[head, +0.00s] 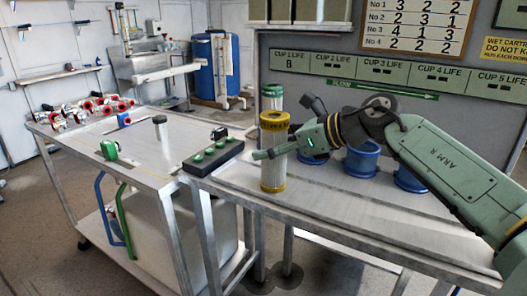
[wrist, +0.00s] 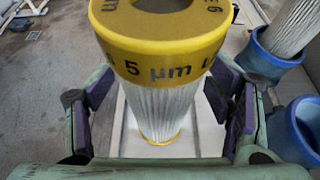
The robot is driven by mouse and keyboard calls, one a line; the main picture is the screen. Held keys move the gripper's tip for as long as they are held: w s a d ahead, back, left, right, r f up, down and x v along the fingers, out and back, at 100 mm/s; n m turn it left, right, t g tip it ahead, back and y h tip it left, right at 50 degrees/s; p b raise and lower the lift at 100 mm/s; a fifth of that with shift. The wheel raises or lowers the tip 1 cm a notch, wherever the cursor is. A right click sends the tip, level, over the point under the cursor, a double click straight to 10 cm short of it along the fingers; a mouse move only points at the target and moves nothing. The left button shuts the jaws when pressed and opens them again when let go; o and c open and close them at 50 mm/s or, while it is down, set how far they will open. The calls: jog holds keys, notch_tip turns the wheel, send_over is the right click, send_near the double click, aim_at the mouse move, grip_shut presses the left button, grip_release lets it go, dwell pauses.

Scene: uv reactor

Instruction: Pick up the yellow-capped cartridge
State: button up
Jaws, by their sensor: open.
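The yellow-capped cartridge (head: 273,168) stands upright on the grey bench, with a pleated white body and yellow rings at top and bottom. In the wrist view, its cap (wrist: 160,55) with the marking "5 µm" fills the top middle. In the wrist view, my gripper (wrist: 160,108) is open, with one finger on each side of the pleated body. Gaps show between the fingers and the cartridge.
A green-capped cartridge (head: 272,91) stands just behind. Blue cups (head: 362,161) line the bench to the right, under my arm; one blue cup holds a white cartridge (wrist: 292,28) in the wrist view. A black box with green buttons (head: 213,156) lies to the left.

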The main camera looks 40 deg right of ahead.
jog(key=shift+s, duration=0.1)
jog(key=shift+c, duration=0.7)
jog(key=c, duration=1.2)
